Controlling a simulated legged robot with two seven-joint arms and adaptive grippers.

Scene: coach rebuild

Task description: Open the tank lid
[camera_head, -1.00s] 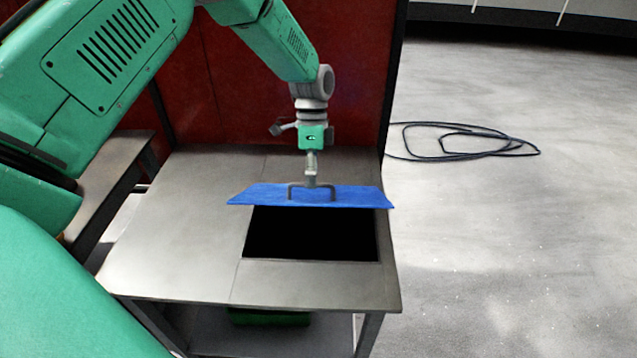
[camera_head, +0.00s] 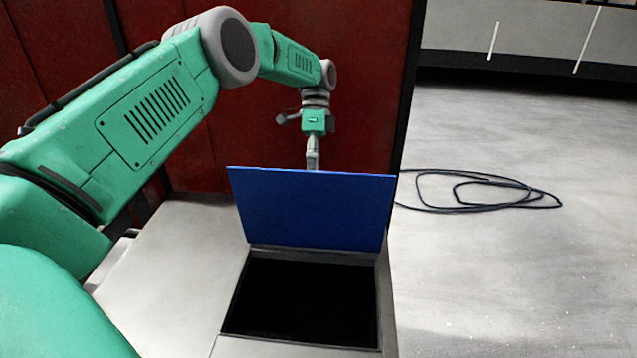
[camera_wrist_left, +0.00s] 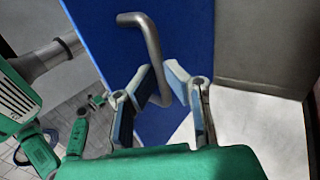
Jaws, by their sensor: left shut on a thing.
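The blue tank lid (camera_head: 312,210) stands steeply raised along the far edge of the dark square tank opening (camera_head: 302,298). Its underside faces me in the head view. My left gripper (camera_head: 313,160) is behind the lid's top edge, and its fingertips are hidden there. In the left wrist view, my left gripper (camera_wrist_left: 162,82) is shut on the grey bent handle (camera_wrist_left: 150,38) on the lid's blue outer face (camera_wrist_left: 190,30). My right gripper is in neither view.
The grey table top (camera_head: 165,265) surrounds the opening. A dark red panel (camera_head: 370,80) stands behind it, close to my left arm. A black cable (camera_head: 480,190) lies coiled on the floor at the right, with open floor around it.

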